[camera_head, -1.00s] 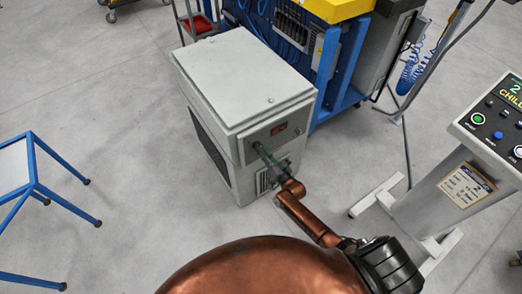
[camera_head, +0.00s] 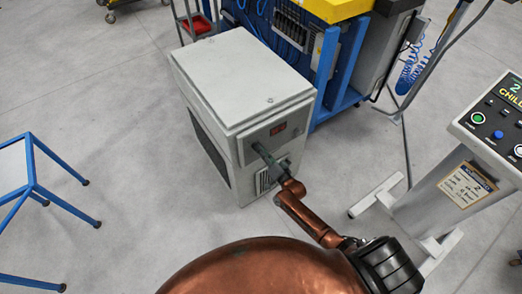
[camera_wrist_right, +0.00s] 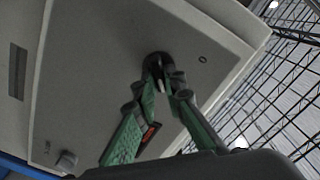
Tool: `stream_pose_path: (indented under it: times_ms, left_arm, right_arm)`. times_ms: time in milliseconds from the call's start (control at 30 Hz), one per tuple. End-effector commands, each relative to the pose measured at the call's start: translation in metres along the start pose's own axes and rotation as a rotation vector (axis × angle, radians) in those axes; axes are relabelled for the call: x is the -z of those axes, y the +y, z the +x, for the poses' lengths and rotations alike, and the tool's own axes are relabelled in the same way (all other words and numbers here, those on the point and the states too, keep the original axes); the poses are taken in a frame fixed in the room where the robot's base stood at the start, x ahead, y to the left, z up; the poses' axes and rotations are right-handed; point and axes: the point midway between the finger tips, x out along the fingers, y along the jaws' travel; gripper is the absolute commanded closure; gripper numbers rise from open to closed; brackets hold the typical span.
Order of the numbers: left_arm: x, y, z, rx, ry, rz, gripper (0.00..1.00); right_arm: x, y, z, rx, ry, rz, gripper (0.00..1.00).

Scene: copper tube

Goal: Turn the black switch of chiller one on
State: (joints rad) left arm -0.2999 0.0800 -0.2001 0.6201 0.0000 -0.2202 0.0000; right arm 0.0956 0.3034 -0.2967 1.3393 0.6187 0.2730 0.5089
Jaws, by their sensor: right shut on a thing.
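The chiller (camera_head: 245,75) is a pale grey cabinet with a small red display (camera_head: 279,128) on its front panel. My right gripper (camera_head: 261,150) reaches the panel just below and left of the display. In the right wrist view, the green-padded fingers of my right gripper (camera_wrist_right: 160,80) are shut on the black switch (camera_wrist_right: 154,62). The fingers partly cover the switch, so its exact angle is hard to tell. A small round mark (camera_wrist_right: 203,59) is on the panel beside it. My left gripper is not in view.
A grey knob (camera_wrist_right: 67,160) sits lower on the same panel. A control stand (camera_head: 455,185) with coloured buttons is at the right. A blue-framed table (camera_head: 35,185) is at the left. A blue frame (camera_head: 345,70) stands close behind the chiller. Open floor lies between.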

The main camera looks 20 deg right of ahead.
Motion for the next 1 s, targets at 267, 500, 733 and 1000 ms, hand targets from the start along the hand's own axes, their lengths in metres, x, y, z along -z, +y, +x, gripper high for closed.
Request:
stream_pose_path:
  times_ms: [267,500,733,1000]
  left_arm:
    - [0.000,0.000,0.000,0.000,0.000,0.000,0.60]
    - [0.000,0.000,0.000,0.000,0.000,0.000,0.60]
    - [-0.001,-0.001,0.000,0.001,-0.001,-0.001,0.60]
    - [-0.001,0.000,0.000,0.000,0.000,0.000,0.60]
  right_arm:
    - [-0.001,0.001,0.000,-0.001,-0.001,0.000,0.78]
    - [0.000,0.000,0.000,-0.001,0.000,-0.001,0.72]
    - [-0.001,0.002,-0.010,-0.003,-0.001,0.000,0.72]
    - [-0.001,0.002,-0.061,-0.004,-0.002,-0.001,0.72]
